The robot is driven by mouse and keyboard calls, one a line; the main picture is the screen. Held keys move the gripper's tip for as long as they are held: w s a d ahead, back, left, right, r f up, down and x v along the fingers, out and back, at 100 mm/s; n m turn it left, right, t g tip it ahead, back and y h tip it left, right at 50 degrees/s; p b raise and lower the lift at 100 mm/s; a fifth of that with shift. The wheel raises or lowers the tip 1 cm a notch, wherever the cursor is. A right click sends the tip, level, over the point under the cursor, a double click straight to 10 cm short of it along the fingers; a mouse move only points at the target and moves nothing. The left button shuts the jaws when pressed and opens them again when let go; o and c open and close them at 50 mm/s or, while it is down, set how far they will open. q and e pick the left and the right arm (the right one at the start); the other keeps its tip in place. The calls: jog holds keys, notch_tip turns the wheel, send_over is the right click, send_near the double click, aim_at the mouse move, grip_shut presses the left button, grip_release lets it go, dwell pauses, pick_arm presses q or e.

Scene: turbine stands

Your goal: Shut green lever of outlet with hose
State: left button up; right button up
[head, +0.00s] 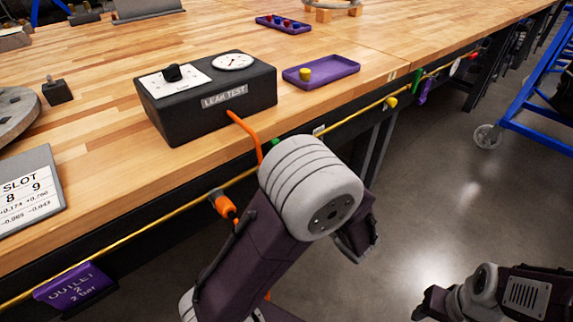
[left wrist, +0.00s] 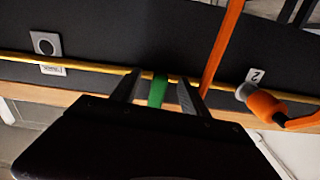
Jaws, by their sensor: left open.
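The green lever (left wrist: 158,93) stands between the two fingers of my open left gripper (left wrist: 158,78) in the left wrist view, across the yellow pipe (left wrist: 85,64). I cannot tell whether either finger touches it. An orange hose connector (left wrist: 265,106) sits on the pipe to its right, and the orange hose (left wrist: 224,42) passes between them. In the head view the connector (head: 223,206) is left of my left arm, and the hose (head: 247,130) runs down from the leak test box. My arm hides the left fingers there. My right gripper (head: 432,303) is low at the right, its fingers unclear.
The black leak test box (head: 208,98) stands near the table's front edge, beside a purple tray (head: 335,68). A purple outlet 2 sign (head: 76,288) hangs below the yellow pipe. A blue wheeled frame (head: 535,95) stands at the right. The floor between is clear.

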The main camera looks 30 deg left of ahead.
pick_arm(q)
jog(key=shift+b+v, duration=0.75)
jog(key=shift+v, duration=1.75)
jog(key=shift+c, duration=1.2)
jog(key=shift+w+a+m+p, duration=0.3)
jog(key=shift+a+m+p, duration=0.9)
jog(key=shift+m, duration=4.8)
jog(key=shift+w+a+m+p, duration=0.35)
jog(key=shift+m+p, duration=1.6)
jog(key=shift+m, duration=4.05)
jog(key=shift+w+a+m+p, duration=0.3)
jog(key=shift+a+m+p, duration=0.9)
jog(key=shift+m, duration=4.8)
